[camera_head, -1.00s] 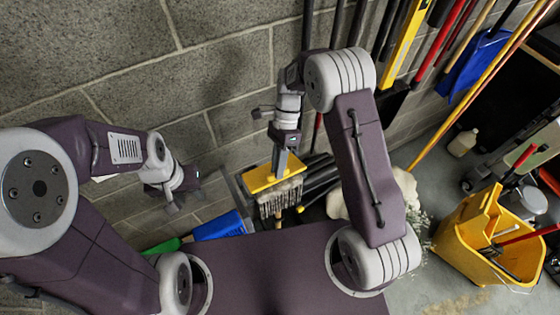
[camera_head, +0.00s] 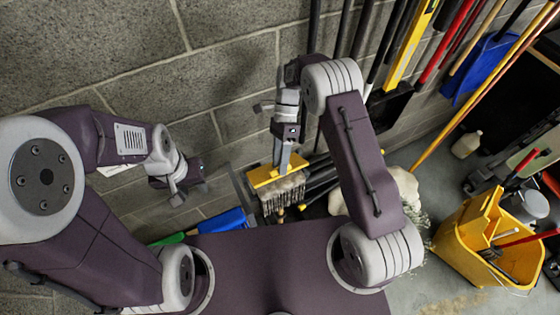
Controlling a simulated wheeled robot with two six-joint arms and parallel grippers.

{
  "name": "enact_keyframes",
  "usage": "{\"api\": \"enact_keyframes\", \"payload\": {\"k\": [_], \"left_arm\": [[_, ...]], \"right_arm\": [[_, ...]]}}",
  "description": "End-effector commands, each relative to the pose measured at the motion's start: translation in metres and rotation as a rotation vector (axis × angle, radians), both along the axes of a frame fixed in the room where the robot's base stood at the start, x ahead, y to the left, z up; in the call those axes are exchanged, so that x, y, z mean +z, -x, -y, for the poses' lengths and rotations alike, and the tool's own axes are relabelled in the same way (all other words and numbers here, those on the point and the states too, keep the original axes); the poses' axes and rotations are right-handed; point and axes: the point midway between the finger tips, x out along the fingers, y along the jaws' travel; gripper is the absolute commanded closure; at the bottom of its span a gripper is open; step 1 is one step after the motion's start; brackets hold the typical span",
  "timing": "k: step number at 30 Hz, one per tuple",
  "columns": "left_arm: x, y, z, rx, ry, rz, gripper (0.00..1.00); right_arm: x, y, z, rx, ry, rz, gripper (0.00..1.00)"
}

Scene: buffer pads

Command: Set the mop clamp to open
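A yellow mop clamp (camera_head: 268,177) with a fringe of grey strands (camera_head: 285,195) below it stands near the wall, in the middle of the head view. My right gripper (camera_head: 285,142) is just above it, pointing down. A grey piece runs from the gripper to the clamp's top; I cannot tell if it is a finger or part of the mop, nor if they touch. The clamp's open or shut state is too small to read. My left gripper (camera_head: 188,190) hangs before the wall, well left of the clamp, with its fingers apart and nothing between them.
A yellow mop bucket (camera_head: 465,245) stands on the floor at right. Long-handled tools hang along the wall, with a blue dustpan (camera_head: 482,68) among them. A blue object (camera_head: 222,222) lies left of the clamp. A white jug (camera_head: 466,143) stands at the back right.

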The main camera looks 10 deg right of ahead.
Motion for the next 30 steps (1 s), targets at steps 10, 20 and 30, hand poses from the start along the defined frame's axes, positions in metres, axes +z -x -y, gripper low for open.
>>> {"api": "enact_keyframes", "payload": {"k": [10, 20, 30], "left_arm": [[-0.006, 0.000, 0.000, 0.000, 0.000, 0.000, 0.64], [-0.035, 0.000, 0.000, 0.000, 0.000, 0.000, 0.64], [-0.036, 0.000, 0.000, 0.000, 0.000, 0.000, 0.64]], "right_arm": [[0.002, -0.005, 0.001, 0.000, -0.001, 0.002, 0.62], [0.046, -0.044, 0.013, -0.001, -0.001, 0.005, 0.62], [0.068, -0.057, 0.018, 0.000, 0.000, 0.000, 0.62]]}}
